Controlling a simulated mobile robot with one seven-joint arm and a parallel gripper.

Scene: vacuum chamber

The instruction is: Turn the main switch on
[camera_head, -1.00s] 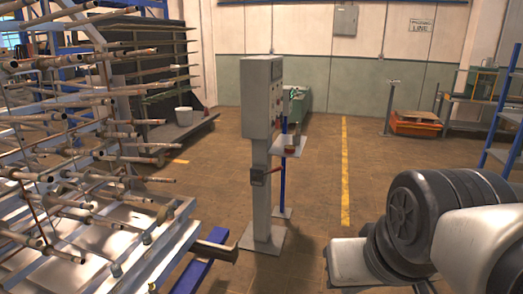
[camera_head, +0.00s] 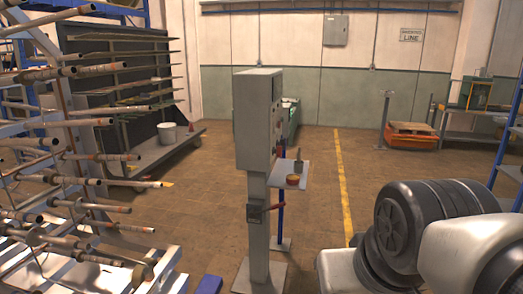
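A grey control cabinet (camera_head: 255,122) stands upright on a grey post (camera_head: 259,235) near the middle of the view. Its panel face is turned to the right and seen at a steep angle, with small red parts on it. My arm fills the lower right, apart from the cabinet. My gripper is out of view.
A rack of metal rods (camera_head: 75,160) reaches in from the left. A white bucket (camera_head: 167,132) is at the back left. Floor lies open around the yellow line (camera_head: 342,185), and orange goods (camera_head: 411,134) stand at the back right.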

